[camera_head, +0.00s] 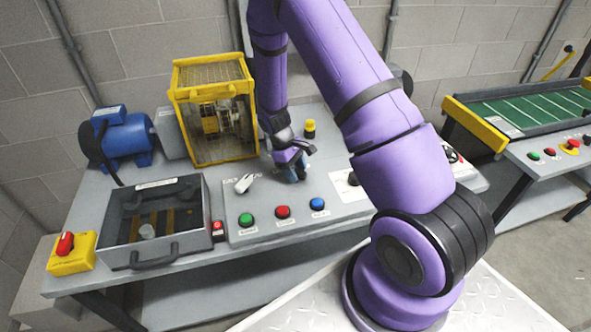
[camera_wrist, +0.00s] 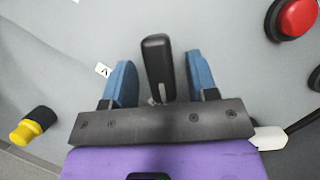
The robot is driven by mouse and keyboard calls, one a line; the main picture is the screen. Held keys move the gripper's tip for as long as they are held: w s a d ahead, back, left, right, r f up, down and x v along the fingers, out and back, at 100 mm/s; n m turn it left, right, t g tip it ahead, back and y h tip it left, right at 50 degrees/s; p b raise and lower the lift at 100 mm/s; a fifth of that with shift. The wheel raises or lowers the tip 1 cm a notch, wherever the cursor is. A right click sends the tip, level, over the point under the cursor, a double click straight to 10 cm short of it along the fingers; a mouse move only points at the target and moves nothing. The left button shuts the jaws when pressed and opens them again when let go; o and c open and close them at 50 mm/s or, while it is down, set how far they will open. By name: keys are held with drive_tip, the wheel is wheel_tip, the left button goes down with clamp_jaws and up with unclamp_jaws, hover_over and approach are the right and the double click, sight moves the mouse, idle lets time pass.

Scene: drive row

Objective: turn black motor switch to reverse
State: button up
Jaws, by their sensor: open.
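The black motor switch (camera_wrist: 157,62) is a black lever handle on the grey panel. In the wrist view it stands between the two blue fingers of my gripper (camera_wrist: 162,88), with a gap on each side. My gripper is open and around the handle, not closed on it. In the head view my gripper (camera_head: 293,172) is down at the panel, and the black switch there is hidden by it or too small to make out.
A yellow guard cage (camera_head: 212,68) stands behind to the left. A yellow-topped knob (camera_head: 310,127) is behind my gripper.

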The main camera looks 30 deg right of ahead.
drive_tip(key=c, duration=0.9)
drive_tip(key=shift+m, duration=0.4)
drive_tip(key=m, duration=0.1)
drive_tip(key=m+y, duration=0.1)
drive_tip(key=m, duration=0.1)
drive_tip(key=shift+d+m+g+y, duration=0.15)
drive_tip(key=shift+m+g+y, duration=0.15)
drive_tip(key=m+y, duration=0.1)
drive_tip(key=m, duration=0.3)
drive_tip(key=shift+m+y, duration=0.3)
drive_tip(key=shift+y, duration=0.1)
drive_tip(key=m, duration=0.2)
drive_tip(key=m+t+y, duration=0.1)
drive_tip(key=m, duration=0.1)
drive_tip(key=shift+d+m+y, duration=0.1)
drive_tip(key=shift+m+y, duration=0.2)
drive_tip(key=shift+s+m+t+y, duration=0.1)
drive_tip(key=shift+m+t+y, duration=0.5)
drive_tip(key=shift+m, duration=1.5)
